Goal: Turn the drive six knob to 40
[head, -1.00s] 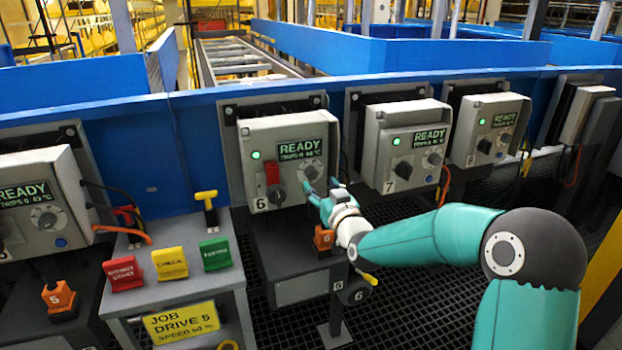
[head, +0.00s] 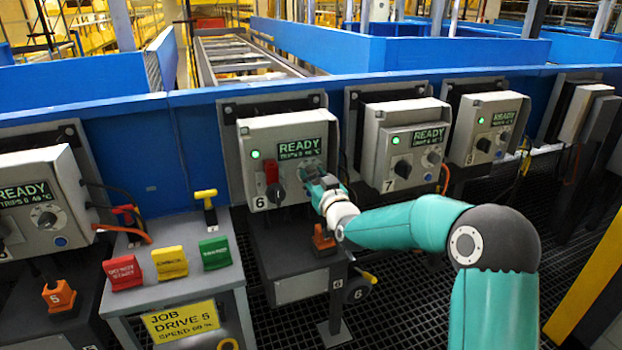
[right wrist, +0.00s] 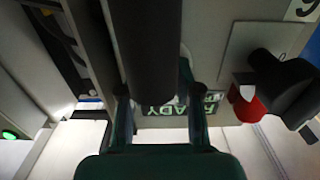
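The drive six box (head: 250,150), marked 6, stands in the middle of the head view. Its screen (head: 301,147) reads READY in green; the smaller line below is too small to read surely. The round setting knob sits below the screen at right and is mostly hidden by my right gripper (head: 313,177), so its setting cannot be read. In the right wrist view, the two fingers (right wrist: 160,108) are apart, with the READY screen (right wrist: 158,112) behind them. A dark cylinder shows between them; I cannot tell whether they touch the knob. My left gripper is not in view.
A dark lever (head: 275,193) with a red part sits left of the knob. The drive seven box (head: 375,140) stands close at right. An orange switch (head: 323,237) is below the gripper.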

